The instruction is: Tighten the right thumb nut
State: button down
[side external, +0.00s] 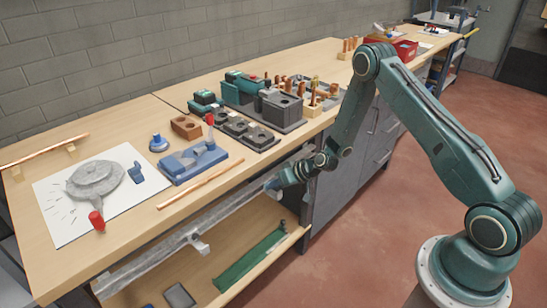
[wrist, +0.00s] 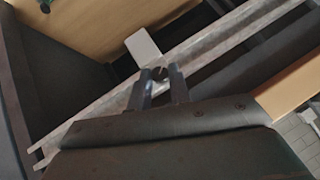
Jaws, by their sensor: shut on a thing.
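A long grey metal rail (side external: 225,212) runs along the front of the bench, below its top; it crosses the wrist view (wrist: 98,115) diagonally. My gripper (side external: 271,186) is at the right part of this rail. In the side view my gripper hides this nut. A bracket-like fitting (side external: 200,244) shows farther left on the rail.
A lower shelf (side external: 187,286) holds a green channel (side external: 250,260) and a dark tray (side external: 179,296). On the bench top (side external: 130,235) are a copper pipe (side external: 199,186), a blue fixture (side external: 195,163), a red-capped item (side external: 96,220) and dark pump parts. The floor at right is clear.

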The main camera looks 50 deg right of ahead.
jog(key=shift+w+d+r+y, duration=0.1)
jog(key=shift+w+r+y, duration=0.1)
jog(key=shift+w+y, duration=0.1)
jog(key=shift+m+y, duration=0.4)
jog(key=shift+d, duration=0.1)
jog(key=shift+f+m+t+y, duration=0.1)
jog(key=shift+m+t+y, duration=0.25)
jog(key=shift+y, duration=0.25)
jog(key=c, duration=1.4)
grip_release()
jog(key=shift+c, duration=0.2)
jog(key=shift+s+d, duration=0.1)
jog(key=shift+v, duration=2.45)
